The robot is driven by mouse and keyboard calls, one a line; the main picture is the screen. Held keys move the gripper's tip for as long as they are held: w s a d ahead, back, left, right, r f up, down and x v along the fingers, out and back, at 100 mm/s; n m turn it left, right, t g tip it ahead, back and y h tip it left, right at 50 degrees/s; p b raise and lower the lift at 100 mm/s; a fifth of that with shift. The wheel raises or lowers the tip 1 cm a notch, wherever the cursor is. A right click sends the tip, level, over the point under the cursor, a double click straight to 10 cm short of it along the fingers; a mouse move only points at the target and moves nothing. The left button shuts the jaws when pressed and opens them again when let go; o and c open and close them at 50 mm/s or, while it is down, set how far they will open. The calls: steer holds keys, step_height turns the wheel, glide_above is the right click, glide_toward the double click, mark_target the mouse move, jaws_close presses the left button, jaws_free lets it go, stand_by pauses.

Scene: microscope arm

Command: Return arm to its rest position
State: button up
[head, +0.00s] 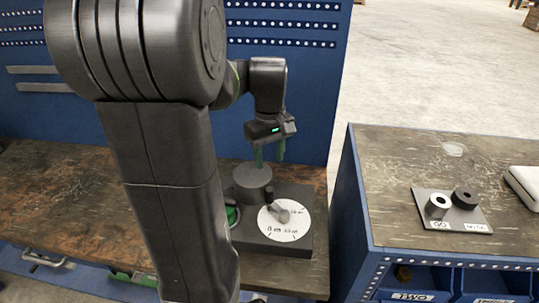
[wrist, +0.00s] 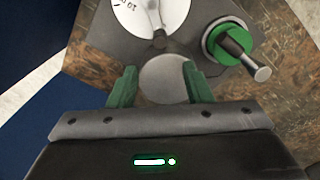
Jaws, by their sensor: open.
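My gripper (head: 270,158) has two green fingers, spread apart with nothing held. It hangs at the back of a dark grey fixture (head: 300,243) on the wooden bench. A grey round post (head: 252,183) stands on the fixture just below and in front of the fingers. In the wrist view, the post's round top (wrist: 165,80) shows between the open fingers (wrist: 163,86); I cannot tell whether they touch it. A white dial (head: 291,228) with a grey pointer lies on the fixture. A green round part with a grey handle (wrist: 236,48) is beside it, mostly behind my arm in the head view.
A blue perforated panel (head: 300,80) rises behind the bench (head: 60,185). To the right, a second bench (head: 400,165) carries a plate (head: 463,222) with a light and a black ring, and a white object (head: 525,183). Blue bins (head: 412,283) sit below.

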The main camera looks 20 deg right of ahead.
mark_target(269, 190)
steer(key=shift+f, duration=0.1)
stand_by(0.3)
step_height(269, 190, down, 14)
steer(key=shift+r+p, duration=0.1)
steer(key=shift+p, duration=0.2)
steer(key=shift+s+a+n, duration=0.1)
steer(key=shift+a+n, duration=0.15)
steer(key=shift+n, duration=0.35)
steer(key=shift+d, duration=0.1)
